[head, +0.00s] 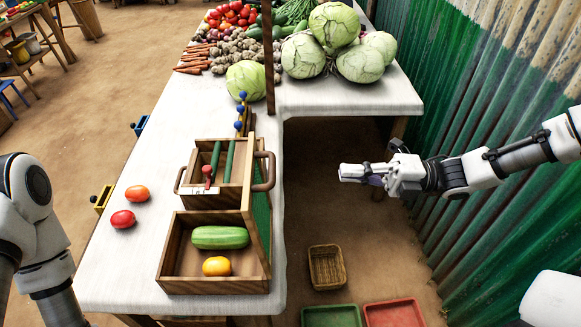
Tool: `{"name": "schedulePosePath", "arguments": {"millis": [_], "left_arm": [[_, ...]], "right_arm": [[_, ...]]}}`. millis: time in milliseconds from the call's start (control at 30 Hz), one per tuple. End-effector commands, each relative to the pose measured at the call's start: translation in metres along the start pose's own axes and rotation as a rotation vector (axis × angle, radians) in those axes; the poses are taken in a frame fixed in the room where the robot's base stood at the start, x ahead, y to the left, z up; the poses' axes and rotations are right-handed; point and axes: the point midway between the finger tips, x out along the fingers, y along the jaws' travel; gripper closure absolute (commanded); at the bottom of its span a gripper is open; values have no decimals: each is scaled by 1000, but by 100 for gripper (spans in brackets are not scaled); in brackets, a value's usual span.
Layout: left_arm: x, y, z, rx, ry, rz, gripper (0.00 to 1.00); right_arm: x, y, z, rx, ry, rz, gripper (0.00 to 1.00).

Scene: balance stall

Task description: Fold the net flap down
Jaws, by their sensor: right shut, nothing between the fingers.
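A wooden box unit (165,268) stands on the white table. Its right side carries an upright wooden frame with a green panel (262,222); I cannot tell whether this panel is the net flap, and no other net shows clearly. The lower compartment holds a green squash (220,237) and an orange-yellow tomato (216,266). The upper part has green bars, a red-knobbed lever (208,174) and wooden handles. My right gripper (343,173) is shut and empty, right of the box and apart from it, over the floor gap. My left arm shows at the left edge; its gripper is out of view.
Two red tomatoes (123,219) lie left of the box on the white table (150,180). Cabbages (334,24) and other vegetables fill the back. A dark post rises behind the box. A wicker basket (327,267) and green and red crates (393,314) stand below. A corrugated wall (470,110) bounds the right.

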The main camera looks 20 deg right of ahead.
Motion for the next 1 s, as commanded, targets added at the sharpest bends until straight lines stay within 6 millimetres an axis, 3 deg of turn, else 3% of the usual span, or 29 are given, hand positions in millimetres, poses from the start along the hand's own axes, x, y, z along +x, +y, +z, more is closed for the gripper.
{"name": "schedulePosePath", "arguments": {"millis": [267,533,700,1000], "left_arm": [[7,0,0,0,-1,0,3],[-1,0,0,0,0,0,3],[-3,0,0,0,0,0,3],[-3,0,0,0,0,0,3]], "right_arm": [[54,-3,-2,5,7,-8,100],[100,0,-1,4,5,-6,100],[113,0,-1,3,2,-2,100],[114,-1,0,3,0,-1,100]]}}
